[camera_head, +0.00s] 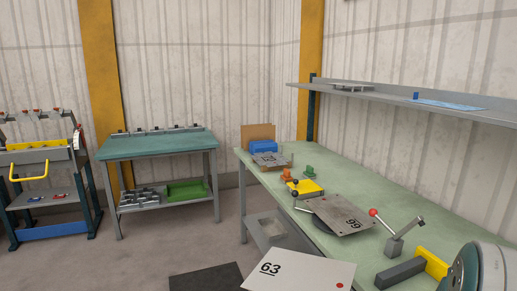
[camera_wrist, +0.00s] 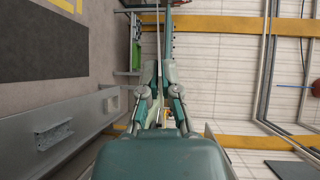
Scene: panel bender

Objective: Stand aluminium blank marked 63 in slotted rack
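The aluminium blank marked 63 (camera_head: 305,272) is a pale flat plate with black digits and a red dot at one corner. It hangs at the bottom of the head view, in front of the green bench's left side, and its lower part is cut off. In the wrist view my gripper (camera_wrist: 159,68) has its fingers closed in on a thin upright line, which looks like the blank seen edge-on. My gripper is outside the head view. I cannot tell for certain which object is the slotted rack.
A teal table (camera_head: 157,144) stands behind. A wall shelf (camera_head: 385,94) hangs above. Floor between is clear.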

